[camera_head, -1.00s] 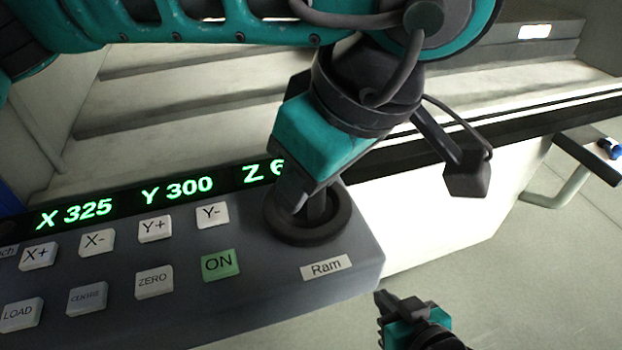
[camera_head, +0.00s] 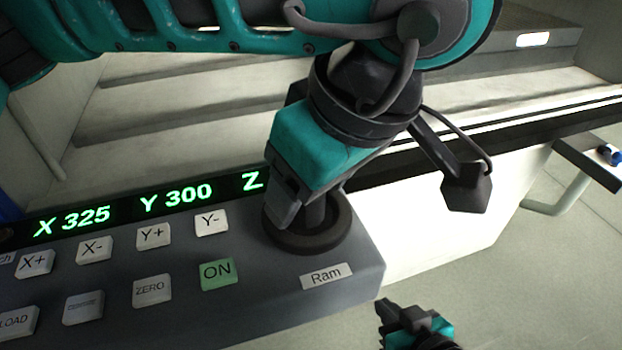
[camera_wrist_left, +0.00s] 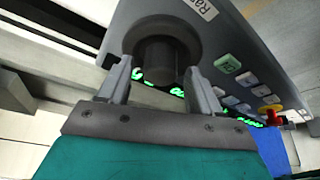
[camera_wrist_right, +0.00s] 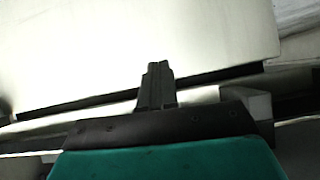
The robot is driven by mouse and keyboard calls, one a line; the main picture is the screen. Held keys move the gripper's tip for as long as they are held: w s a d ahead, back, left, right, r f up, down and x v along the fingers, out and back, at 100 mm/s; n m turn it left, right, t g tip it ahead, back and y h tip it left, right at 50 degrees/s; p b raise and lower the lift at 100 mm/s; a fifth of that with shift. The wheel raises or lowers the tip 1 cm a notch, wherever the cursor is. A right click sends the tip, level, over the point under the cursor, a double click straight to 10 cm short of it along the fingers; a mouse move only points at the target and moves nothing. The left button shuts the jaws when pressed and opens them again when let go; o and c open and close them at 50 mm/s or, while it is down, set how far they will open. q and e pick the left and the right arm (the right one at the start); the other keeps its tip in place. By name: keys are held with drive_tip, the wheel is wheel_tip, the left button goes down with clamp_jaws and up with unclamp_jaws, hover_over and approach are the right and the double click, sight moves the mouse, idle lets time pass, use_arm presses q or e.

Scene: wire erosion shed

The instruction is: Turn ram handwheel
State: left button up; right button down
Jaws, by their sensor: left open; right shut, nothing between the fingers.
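The ram handwheel (camera_head: 325,237) is a dark round wheel with a central hub, at the right end of the grey control panel, behind the "Ram" label (camera_head: 327,276). My left gripper (camera_head: 300,208) is over it, pointing down, and hides part of the hub and rim. In the left wrist view the handwheel (camera_wrist_left: 185,35) lies ahead, with its hub (camera_wrist_left: 160,72) between the two open fingers. I see gaps beside the hub; contact with the rim is unclear. My right gripper (camera_head: 384,307) is shut and empty, low in front of the panel; its closed fingers also show in the right wrist view (camera_wrist_right: 156,80).
The control panel (camera_head: 240,310) carries several white buttons, a green ON button (camera_head: 217,274) and a green-lit X, Y, Z display (camera_head: 160,200). A red and yellow knob (camera_wrist_left: 270,115) is at its far end. Open floor (camera_head: 520,290) lies to the right.

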drive_tip(key=shift+s, duration=0.1)
use_arm(q)
drive_tip(key=shift+r, duration=0.35)
drive_tip(key=p+v, duration=0.4)
drive_tip(key=v, duration=0.8)
drive_tip(key=shift+s+d, duration=0.15)
use_arm(e)
drive_tip(key=shift+s+d+r+h, duration=0.15)
drive_tip(key=shift+d+r, duration=0.15)
drive_tip(key=shift+r, duration=0.15)
drive_tip(key=shift+w+d+r+h, duration=0.15)
drive_tip(key=shift+d+r, duration=0.15)
drive_tip(key=shift+r, duration=0.15)
drive_tip(key=shift+s, duration=0.15)
